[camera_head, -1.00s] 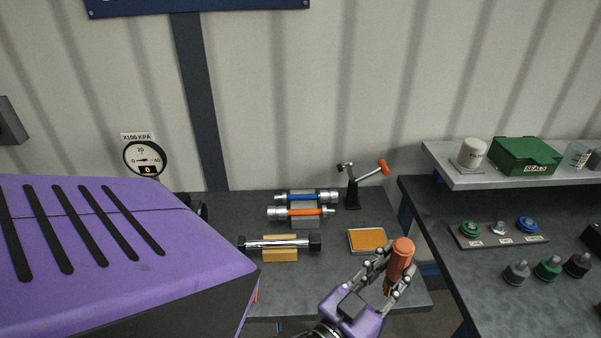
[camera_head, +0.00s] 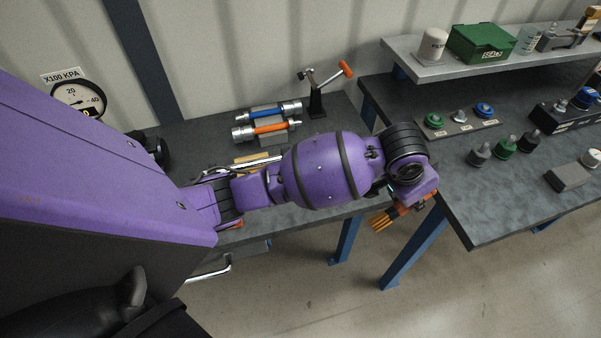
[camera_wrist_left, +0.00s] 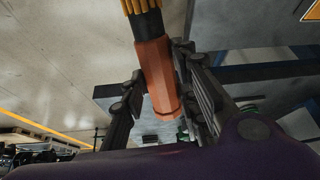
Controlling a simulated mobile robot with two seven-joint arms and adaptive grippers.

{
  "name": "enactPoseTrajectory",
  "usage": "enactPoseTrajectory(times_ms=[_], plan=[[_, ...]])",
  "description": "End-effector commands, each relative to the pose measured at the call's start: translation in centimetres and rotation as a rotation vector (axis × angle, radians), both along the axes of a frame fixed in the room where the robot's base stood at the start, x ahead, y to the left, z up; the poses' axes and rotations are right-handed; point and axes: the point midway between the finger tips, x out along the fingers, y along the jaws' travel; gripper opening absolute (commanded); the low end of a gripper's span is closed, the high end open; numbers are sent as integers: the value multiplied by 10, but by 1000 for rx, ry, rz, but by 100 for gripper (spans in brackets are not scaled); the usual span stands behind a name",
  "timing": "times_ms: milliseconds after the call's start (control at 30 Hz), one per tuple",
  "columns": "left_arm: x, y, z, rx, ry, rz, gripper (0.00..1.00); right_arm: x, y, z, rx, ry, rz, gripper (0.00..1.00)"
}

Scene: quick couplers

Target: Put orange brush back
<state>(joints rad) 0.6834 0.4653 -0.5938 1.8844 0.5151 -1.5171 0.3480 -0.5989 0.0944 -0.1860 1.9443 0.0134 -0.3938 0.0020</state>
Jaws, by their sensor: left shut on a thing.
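My left arm reaches across the dark workbench, and my left gripper (camera_head: 412,205) is past its front right corner. It is shut on the orange brush (camera_head: 381,219), whose bristles point down and to the left, over the floor gap between the benches. In the left wrist view the fingers (camera_wrist_left: 157,72) close around the orange handle (camera_wrist_left: 154,62), with the black collar and yellowish bristles (camera_wrist_left: 140,5) at the top edge. The arm hides much of the handle in the head view. My right gripper is not in view.
Blue (camera_head: 268,114) and orange (camera_head: 270,127) coupler tubes and a black stand with an orange-handled lever (camera_head: 317,92) are at the bench's back. The right bench (camera_head: 500,205) has several plugs, a shelf and a green box (camera_head: 480,43). Its front left top is clear.

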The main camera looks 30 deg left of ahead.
Motion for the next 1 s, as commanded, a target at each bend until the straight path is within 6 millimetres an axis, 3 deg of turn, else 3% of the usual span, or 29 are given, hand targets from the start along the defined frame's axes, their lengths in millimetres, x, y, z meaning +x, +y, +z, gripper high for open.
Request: enactPoseTrajectory(times_ms=[200, 333, 467, 833, 1000], plan=[[-2, 73, 28, 203, 285, -114, 0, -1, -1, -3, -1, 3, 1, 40], [-7, 98, 49, 242, 347, -143, 0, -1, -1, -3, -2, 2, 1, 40], [-12, 113, 54, 255, 368, -152, 0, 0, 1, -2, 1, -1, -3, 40], [-47, 191, 20, 256, 368, -149, 0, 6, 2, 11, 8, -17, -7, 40], [-58, 213, -14, 254, 370, -152, 0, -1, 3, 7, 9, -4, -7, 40]])
